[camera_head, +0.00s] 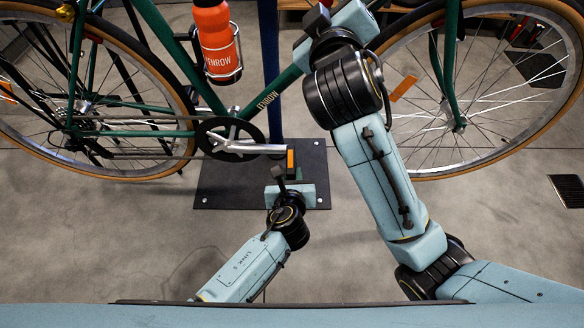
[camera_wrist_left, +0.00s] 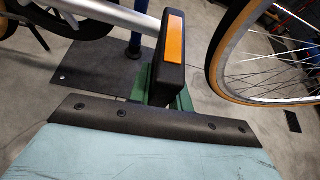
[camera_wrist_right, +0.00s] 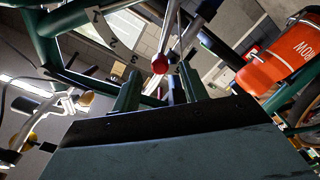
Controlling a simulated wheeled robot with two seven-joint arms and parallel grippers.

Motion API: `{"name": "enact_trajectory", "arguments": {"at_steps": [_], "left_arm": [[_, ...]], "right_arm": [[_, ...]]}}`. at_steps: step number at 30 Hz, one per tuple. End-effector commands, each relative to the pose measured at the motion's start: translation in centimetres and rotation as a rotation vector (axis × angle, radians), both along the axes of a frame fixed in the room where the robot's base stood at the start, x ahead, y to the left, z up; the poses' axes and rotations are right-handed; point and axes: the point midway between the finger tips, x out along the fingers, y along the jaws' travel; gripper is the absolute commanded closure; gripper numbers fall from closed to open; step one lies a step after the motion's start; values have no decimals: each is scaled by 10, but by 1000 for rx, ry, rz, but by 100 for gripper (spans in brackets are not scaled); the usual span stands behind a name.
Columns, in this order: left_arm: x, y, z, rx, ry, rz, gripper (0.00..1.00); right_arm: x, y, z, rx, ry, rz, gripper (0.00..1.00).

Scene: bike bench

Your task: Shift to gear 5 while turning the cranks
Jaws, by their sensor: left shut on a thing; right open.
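The green bike's crank (camera_head: 250,147) points right at the chainring, with a black pedal at its end. My left gripper (camera_head: 290,178) is shut on the pedal, which shows in the left wrist view (camera_wrist_left: 171,55) with an orange reflector. My right gripper (camera_wrist_right: 158,92) is open. In its wrist view a shift lever's red knob (camera_wrist_right: 160,63) shows between and just beyond its fingers; I cannot tell whether they touch. Beside it is a pale curved plate (camera_wrist_right: 112,40) with numbers; 1, 2 and 3 can be read. In the head view the right gripper's fingers and the lever are not clearly visible.
The bike stands over a dark floor plate (camera_head: 225,190) with a blue post (camera_head: 270,70). An orange bottle (camera_head: 214,42) sits on the frame. The front wheel (camera_head: 490,90) is right of my right arm, the rear wheel (camera_head: 90,90) at left. The floor in front is clear.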

Motion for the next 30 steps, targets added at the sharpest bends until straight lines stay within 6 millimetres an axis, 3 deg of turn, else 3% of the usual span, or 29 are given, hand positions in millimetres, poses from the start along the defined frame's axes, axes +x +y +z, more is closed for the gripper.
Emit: {"name": "enact_trajectory", "arguments": {"at_steps": [5, 15, 30], "left_arm": [[0, 0, 0, 83, 0, 0, 100], [0, 0, 0, 86, 0, -1, 100], [0, 0, 0, 85, -1, 0, 100]], "right_arm": [[0, 0, 0, 0, 0, 0, 56], [1, 0, 0, 0, 0, 0, 56], [37, 0, 0, 0, 0, 0, 56]]}}
